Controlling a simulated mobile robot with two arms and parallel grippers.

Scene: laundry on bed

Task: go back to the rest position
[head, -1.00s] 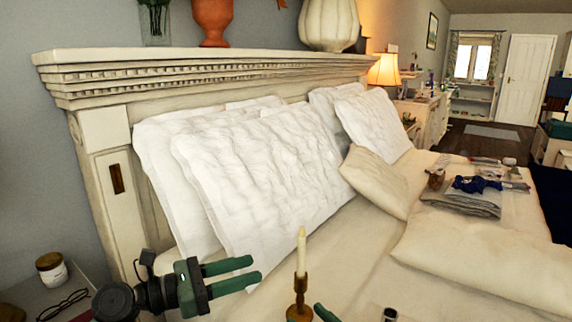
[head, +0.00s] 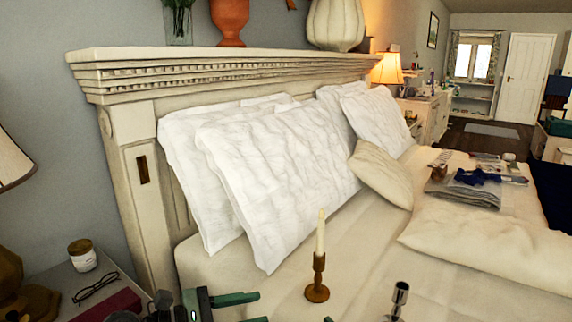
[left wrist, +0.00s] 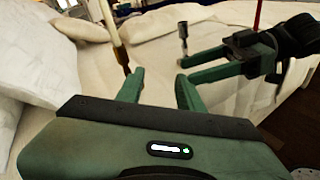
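My left gripper (head: 240,308) is at the bottom edge of the head view, by the near side of the bed, partly cut off. In the left wrist view its two green fingers (left wrist: 158,88) are apart with nothing between them. My right gripper (left wrist: 192,70) shows in the left wrist view over the bed, its fingers apart and empty. In the head view only a green tip of it shows at the bottom edge.
A candle in a brass holder (head: 317,285) stands upright on the bed (head: 365,265), close to my left gripper. A silver holder (head: 399,298) is right of it. A nightstand (head: 58,285) with a jar (head: 82,255) and glasses (head: 96,288) is at left.

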